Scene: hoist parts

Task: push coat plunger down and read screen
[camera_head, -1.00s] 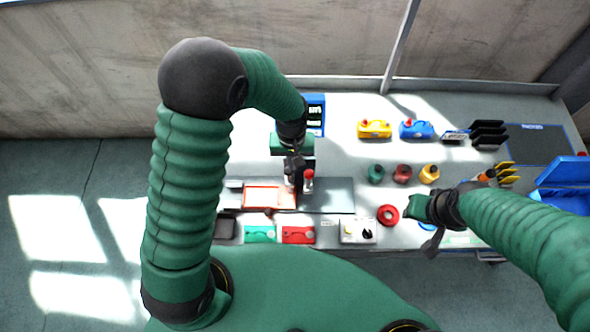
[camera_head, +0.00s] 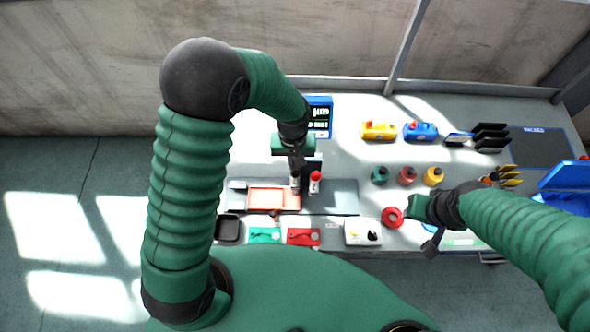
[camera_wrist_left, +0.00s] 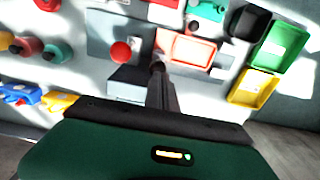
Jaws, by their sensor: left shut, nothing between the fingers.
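A red-topped plunger (camera_head: 315,177) stands on a grey station in the middle of the bench. It shows as a red ball (camera_wrist_left: 121,52) in the left wrist view. The blue-framed screen (camera_head: 320,115) stands behind it, with pale text too small to read, partly covered by my left arm. My left gripper (camera_head: 296,186) is shut and empty, pointing down just left of the red top in the head view. Its dark fingers (camera_wrist_left: 160,70) appear apart from the ball in the wrist view. My right gripper (camera_head: 431,246) hangs near the front edge at right; its fingers are unclear.
An orange-rimmed tray (camera_head: 268,198) lies left of the plunger. Green (camera_head: 264,236) and red (camera_head: 303,236) parts and a white switch box (camera_head: 362,232) line the front edge. A red ring (camera_head: 392,217) lies near my right gripper. Yellow (camera_head: 379,131) and blue boxes stand behind.

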